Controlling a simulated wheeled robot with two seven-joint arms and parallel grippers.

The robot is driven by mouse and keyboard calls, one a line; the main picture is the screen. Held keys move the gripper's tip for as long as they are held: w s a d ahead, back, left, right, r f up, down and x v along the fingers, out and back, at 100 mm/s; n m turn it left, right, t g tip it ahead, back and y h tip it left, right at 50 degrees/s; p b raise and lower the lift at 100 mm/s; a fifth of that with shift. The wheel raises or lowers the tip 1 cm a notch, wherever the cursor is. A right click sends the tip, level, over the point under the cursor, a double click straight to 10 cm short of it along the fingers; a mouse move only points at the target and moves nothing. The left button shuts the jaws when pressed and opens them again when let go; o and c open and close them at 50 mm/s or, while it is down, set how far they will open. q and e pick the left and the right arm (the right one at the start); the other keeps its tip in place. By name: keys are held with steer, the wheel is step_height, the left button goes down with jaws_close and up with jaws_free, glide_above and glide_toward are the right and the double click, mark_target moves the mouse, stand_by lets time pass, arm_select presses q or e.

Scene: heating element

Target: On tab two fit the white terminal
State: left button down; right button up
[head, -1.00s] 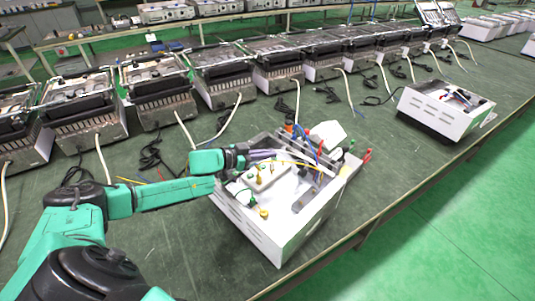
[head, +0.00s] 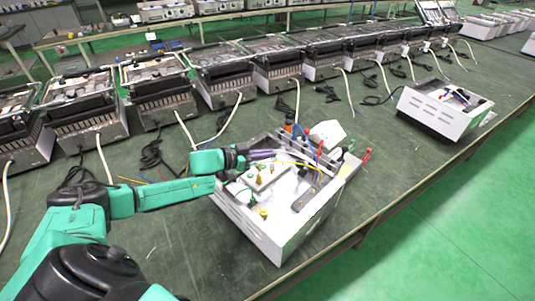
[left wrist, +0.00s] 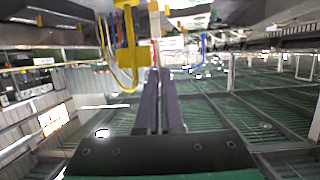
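My left gripper (head: 276,153) reaches in from the left over the open white housing (head: 267,234), near its back-left inner side. In the left wrist view its two dark purple fingers (left wrist: 160,72) lie close together with only a thin line between them. Yellow wires (head: 295,164) and a blue wire (head: 304,133) run close to the gripper. Tab two cannot be made out. My right gripper is out of view.
A yellow fitting (left wrist: 131,55) and a blue-white wire end (left wrist: 203,46) show near the fingers. The housing holds a white plate (head: 262,180) with brass posts. A second white housing (head: 440,112) stands at right; heater units (head: 160,90) line the back.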

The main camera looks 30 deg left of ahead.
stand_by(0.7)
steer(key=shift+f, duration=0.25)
steer(key=shift+b, duration=0.3)
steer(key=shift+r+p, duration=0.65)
steer(key=shift+p, duration=0.05)
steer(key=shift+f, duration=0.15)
stand_by(0.7)
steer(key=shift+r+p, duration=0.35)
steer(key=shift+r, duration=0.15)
